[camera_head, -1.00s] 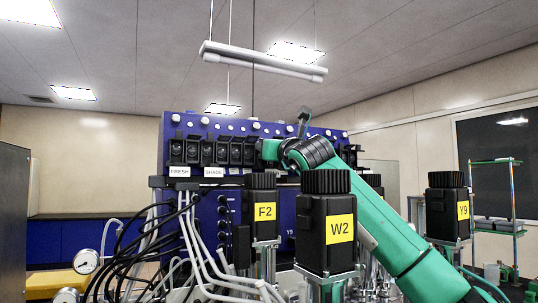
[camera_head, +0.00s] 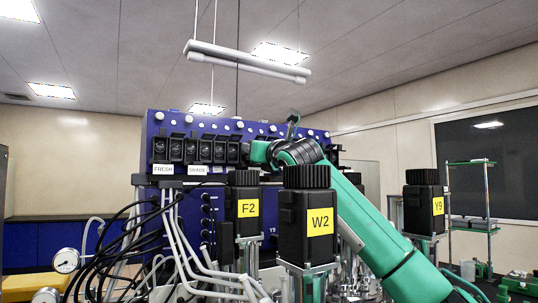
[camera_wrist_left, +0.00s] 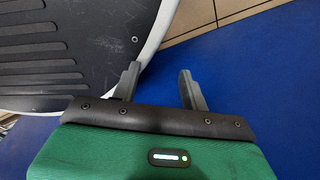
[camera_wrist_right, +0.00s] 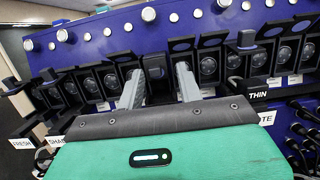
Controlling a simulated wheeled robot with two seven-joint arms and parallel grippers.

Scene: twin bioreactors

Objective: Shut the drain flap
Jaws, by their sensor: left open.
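A blue panel (camera_head: 225,128) carries a row of black flap boxes. Several have lids raised, showing round dark faces, such as the one (camera_wrist_right: 207,65) right of my right gripper. Labels read FRESH (camera_wrist_right: 22,143), SHADE and THIN; another is partly covered. I see no readable drain label, so I cannot tell which flap is the drain one. My right gripper (camera_wrist_right: 158,69) is open at the row, its fingers either side of a dark flap box (camera_wrist_right: 155,70); contact is unclear. My left gripper (camera_wrist_left: 158,70) is open and empty, over a blue floor (camera_wrist_left: 260,80), away from the panel.
Black-capped units marked F2 (camera_head: 243,208), W2 (camera_head: 307,222) and Y9 (camera_head: 424,204) stand before the panel. Black and white hoses (camera_head: 185,245) hang at its lower left, near a gauge (camera_head: 66,261). A green rack (camera_head: 470,205) stands at the far right.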

